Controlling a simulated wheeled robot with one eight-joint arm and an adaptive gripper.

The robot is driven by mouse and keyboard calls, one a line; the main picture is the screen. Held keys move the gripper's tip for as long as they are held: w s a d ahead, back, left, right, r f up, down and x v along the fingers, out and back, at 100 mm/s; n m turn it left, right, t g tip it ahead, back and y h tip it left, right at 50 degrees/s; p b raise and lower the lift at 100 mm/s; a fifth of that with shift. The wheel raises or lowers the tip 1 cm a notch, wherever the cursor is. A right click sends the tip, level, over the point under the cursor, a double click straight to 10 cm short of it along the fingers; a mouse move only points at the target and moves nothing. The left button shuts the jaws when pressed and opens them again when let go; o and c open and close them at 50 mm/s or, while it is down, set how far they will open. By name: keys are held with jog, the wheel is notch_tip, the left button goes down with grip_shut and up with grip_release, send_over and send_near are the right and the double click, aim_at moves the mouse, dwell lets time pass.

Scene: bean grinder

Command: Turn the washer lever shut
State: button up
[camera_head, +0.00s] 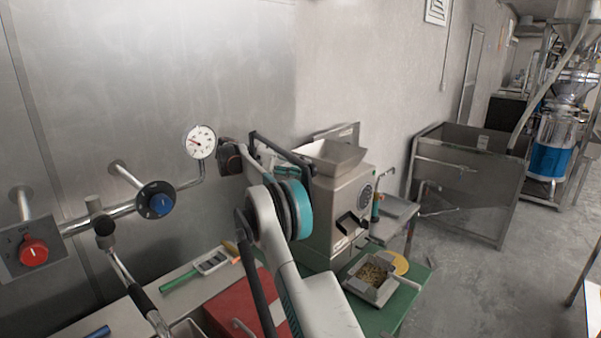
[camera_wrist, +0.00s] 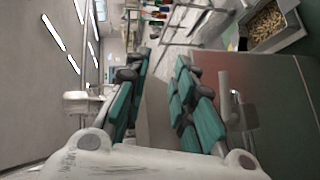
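In the head view, a wall pipe at the left carries a red knob (camera_head: 33,252), a blue knob (camera_head: 157,202) and a round gauge (camera_head: 200,142). A hanging wand with a black grip (camera_head: 150,303) drops from the pipe's fitting. I cannot tell for sure which part is the washer lever. My arm crosses the middle of the head view, and my fingertips cannot be made out there. In the wrist view my gripper (camera_wrist: 163,72) has its two teal-padded fingers apart, with nothing held between them.
A steel grinder (camera_head: 338,205) stands behind my arm on a green-topped table (camera_head: 412,292). A square tray of beans (camera_head: 370,278) sits in front of it. A red box (camera_head: 225,303) lies beneath my arm. A large steel tub (camera_head: 465,190) stands at the right, with open floor before it.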

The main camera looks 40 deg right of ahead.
jog(key=shift+d+f, duration=0.1)
jog(key=shift+d, duration=0.1)
jog(key=shift+c, duration=0.4)
notch_tip(320, 180, up, 6)
jog(key=s+n+t+y+p, duration=0.1)
jog(key=n+t+y+p, duration=0.8)
jog(key=p, duration=0.9)
jog(key=shift+t, duration=0.7)
jog(key=d+f, duration=0.1)
jog(key=f, duration=0.3)
jog(key=d+f+p, duration=0.1)
jog(key=f, duration=0.9)
jog(key=shift+s+d, duration=0.2)
jog(key=shift+d, duration=0.2)
jog(key=shift+r, duration=0.1)
jog(key=shift+c, duration=0.6)
grip_shut()
